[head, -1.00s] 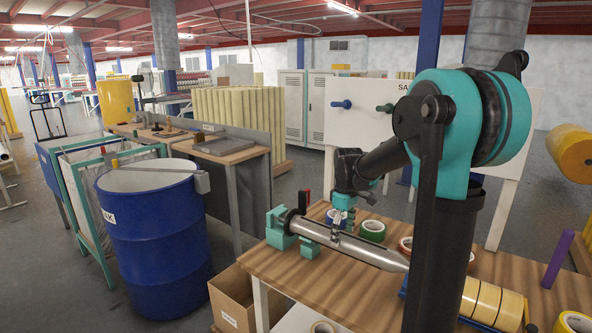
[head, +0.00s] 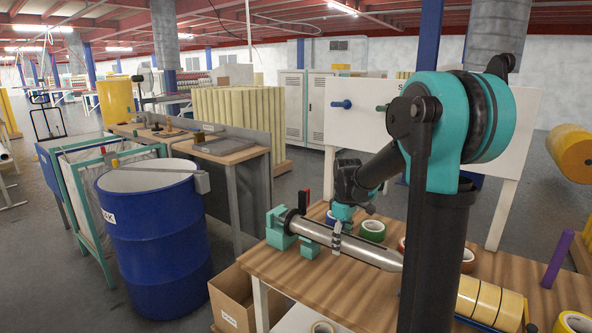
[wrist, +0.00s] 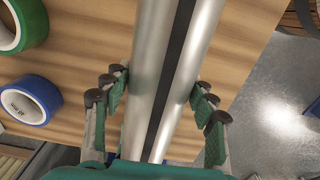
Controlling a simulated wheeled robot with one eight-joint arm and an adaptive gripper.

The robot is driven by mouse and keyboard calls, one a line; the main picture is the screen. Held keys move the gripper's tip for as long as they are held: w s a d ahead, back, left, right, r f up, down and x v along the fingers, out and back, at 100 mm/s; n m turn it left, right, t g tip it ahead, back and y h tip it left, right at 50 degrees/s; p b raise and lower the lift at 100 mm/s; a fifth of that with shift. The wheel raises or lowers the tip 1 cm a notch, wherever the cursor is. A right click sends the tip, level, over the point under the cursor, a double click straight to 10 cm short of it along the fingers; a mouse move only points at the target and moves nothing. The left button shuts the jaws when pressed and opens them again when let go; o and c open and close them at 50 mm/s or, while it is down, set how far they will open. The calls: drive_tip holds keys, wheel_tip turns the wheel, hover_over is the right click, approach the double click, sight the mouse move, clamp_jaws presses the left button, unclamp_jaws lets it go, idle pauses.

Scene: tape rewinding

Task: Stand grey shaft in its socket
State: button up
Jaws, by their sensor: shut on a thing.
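The grey shaft (head: 375,252) is a smooth metal cylinder lying about level over the wooden table, with its right end hidden behind my arm. Its left end meets a black ring and a teal bracket (head: 277,226). My gripper (head: 337,232) comes down on the shaft near its middle. In the wrist view the shaft (wrist: 149,60) runs away between the fingers, with a dark lengthwise strip. I cannot tell which part is the upright socket.
A green tape roll (head: 372,230) lies just behind the shaft, and a blue roll shows in the wrist view (wrist: 30,99). Yellow rolls (head: 483,302) stand at the table's front right, near a purple bar (head: 557,259). A blue drum (head: 155,250) stands left; a cardboard box (head: 233,298) is below.

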sight(353, 237)
drive_tip(key=c, duration=0.7)
drive_tip(key=shift+c, duration=0.2)
drive_tip(key=shift+r, duration=0.15)
drive_tip(key=shift+d, duration=0.15)
drive_tip(key=shift+s+d, duration=0.95)
drive_tip(key=shift+d, duration=0.3)
drive_tip(key=shift+r, duration=3.45)
